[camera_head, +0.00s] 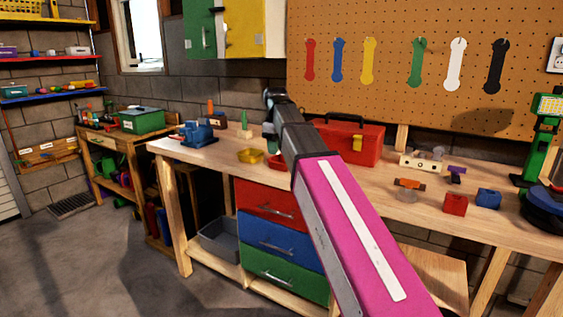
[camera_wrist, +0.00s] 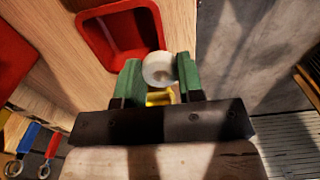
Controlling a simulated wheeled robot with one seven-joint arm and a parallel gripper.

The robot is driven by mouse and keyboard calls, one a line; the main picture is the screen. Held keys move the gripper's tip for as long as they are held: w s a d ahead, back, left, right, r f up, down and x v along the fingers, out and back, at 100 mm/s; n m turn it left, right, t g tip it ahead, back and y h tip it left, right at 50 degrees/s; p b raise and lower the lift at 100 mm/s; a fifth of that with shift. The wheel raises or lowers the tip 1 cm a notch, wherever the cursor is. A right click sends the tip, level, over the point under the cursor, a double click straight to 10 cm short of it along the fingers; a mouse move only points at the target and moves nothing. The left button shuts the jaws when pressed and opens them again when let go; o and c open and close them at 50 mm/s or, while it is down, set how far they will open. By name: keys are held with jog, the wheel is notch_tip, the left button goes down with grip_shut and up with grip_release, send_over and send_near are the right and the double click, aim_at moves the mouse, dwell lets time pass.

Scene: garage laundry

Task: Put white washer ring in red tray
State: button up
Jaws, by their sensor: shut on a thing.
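My gripper (camera_wrist: 158,80) has two green fingers shut on the white washer ring (camera_wrist: 160,69), one finger on each side. The ring overlaps the near right corner of the red tray (camera_wrist: 112,35) in the wrist view; its height above the tray is hard to tell. The tray's inside looks empty where it shows. In the head view the red tray (camera_head: 274,162) is partly hidden behind my arm, and my gripper (camera_head: 269,131) hangs over the bench near it. The ring cannot be made out there.
A yellow tray (camera_head: 250,156) stands left of the red one; a bit of yellow (camera_wrist: 160,98) shows below the ring in the wrist view. A red toolbox (camera_head: 345,142) stands behind and right. A blue vise (camera_head: 193,134) sits at the bench's left end.

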jog(key=w+d+f, duration=0.2)
jog(key=w, duration=0.1)
jog(key=shift+d+f, duration=0.25)
jog(key=shift+d, duration=0.1)
jog(key=shift+f, duration=2)
jog(key=shift+f, duration=0.1)
jog(key=o, duration=0.6)
notch_tip(320, 180, up, 12)
